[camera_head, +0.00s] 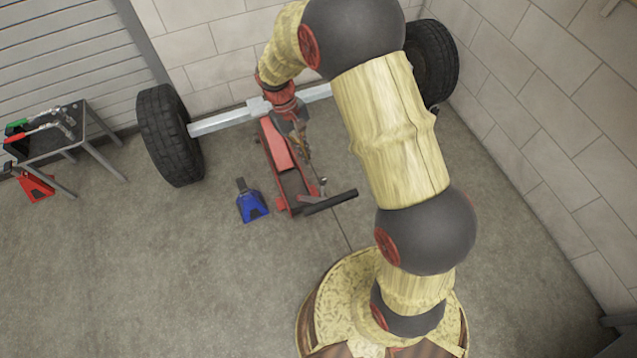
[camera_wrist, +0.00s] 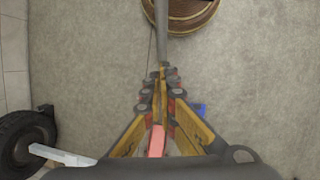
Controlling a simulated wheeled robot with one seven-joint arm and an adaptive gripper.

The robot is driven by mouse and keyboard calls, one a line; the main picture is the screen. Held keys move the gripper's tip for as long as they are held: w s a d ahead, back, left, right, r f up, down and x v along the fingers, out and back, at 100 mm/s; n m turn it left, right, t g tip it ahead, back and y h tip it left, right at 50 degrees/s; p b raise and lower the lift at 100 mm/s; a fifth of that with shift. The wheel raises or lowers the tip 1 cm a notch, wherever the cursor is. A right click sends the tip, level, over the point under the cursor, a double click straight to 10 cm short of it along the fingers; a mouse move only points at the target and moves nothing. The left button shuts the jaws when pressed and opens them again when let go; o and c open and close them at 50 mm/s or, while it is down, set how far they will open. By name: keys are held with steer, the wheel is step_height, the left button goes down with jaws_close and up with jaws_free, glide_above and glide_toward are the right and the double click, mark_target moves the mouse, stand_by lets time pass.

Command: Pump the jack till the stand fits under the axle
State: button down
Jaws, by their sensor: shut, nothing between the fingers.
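The red floor jack (camera_head: 280,150) lies on the floor with its far end near the grey axle (camera_head: 222,122). My wrist hides whether it touches the axle. A dark handle (camera_head: 332,202) shows at the jack's near end. The blue stand (camera_head: 251,206) is on the floor left of the jack, clear of the axle. My gripper (camera_head: 306,157) is above the jack, shut and empty. In the wrist view, my gripper (camera_wrist: 161,74) lines up with a grey bar (camera_wrist: 161,35); I cannot tell whether they touch. Red jack body (camera_wrist: 156,142) shows between the fingers.
Black wheels (camera_head: 170,135) (camera_head: 434,64) stand at both axle ends. A small metal table (camera_head: 60,142) with tools is at the left, with a red stand (camera_head: 36,188) on the floor by it. Block walls close the back and right. The floor at front left is clear.

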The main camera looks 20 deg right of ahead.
steer(key=shift+s+r+b+x, duration=0.15)
steer(key=shift+s+b+x, duration=0.4)
steer(key=shift+x, duration=1.6)
steer(key=shift+s+r+b+x, duration=0.15)
steer(key=shift+s+b+x, duration=0.35)
steer(key=shift+x, duration=1.6)
steer(key=shift+s+r+b+x, duration=0.15)
steer(key=shift+s+b+x, duration=0.4)
steer(key=shift+x, duration=1.6)
steer(key=shift+w+d, duration=0.15)
